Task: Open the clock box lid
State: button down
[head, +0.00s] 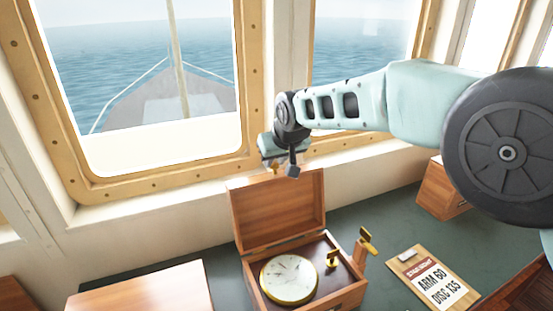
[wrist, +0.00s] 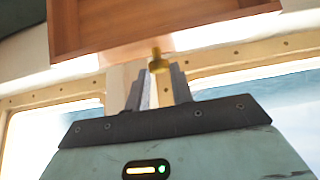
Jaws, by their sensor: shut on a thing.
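The wooden clock box (head: 348,297) stands on the dark green counter with its lid (head: 278,208) raised, standing nearly upright at the back. A round clock with a pale dial (head: 289,279) lies inside the box. My gripper (head: 273,167) is above and behind the lid's top edge, its fingers partly hidden. In the wrist view my gripper (wrist: 158,88) is shut on a small brass knob (wrist: 157,61) at the edge of the lid (wrist: 150,22).
A brass key-like piece (head: 367,240) stands at the box's right side. A clipboard (head: 433,279) lies to the right. Wooden boxes stand at the front left (head: 145,292) and far right (head: 440,192). The window wall (head: 160,190) is close behind.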

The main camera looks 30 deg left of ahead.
jog(key=c, duration=1.6)
grip_release()
jog(key=shift+w+a+r, duration=0.2)
jog(key=shift+w+r, duration=0.05)
jog(key=shift+r, duration=0.25)
jog(key=o, duration=0.4)
jog(key=shift+w+a+f, duration=0.15)
jog(key=shift+f, duration=0.05)
jog(key=shift+c, duration=0.2)
jog(key=shift+f, duration=0.1)
jog(key=b+v, duration=0.6)
jog(key=v, duration=1.1)
jog(key=shift+s+d+b, duration=0.25)
jog(key=shift+d+b, duration=0.05)
jog(key=shift+b, duration=0.1)
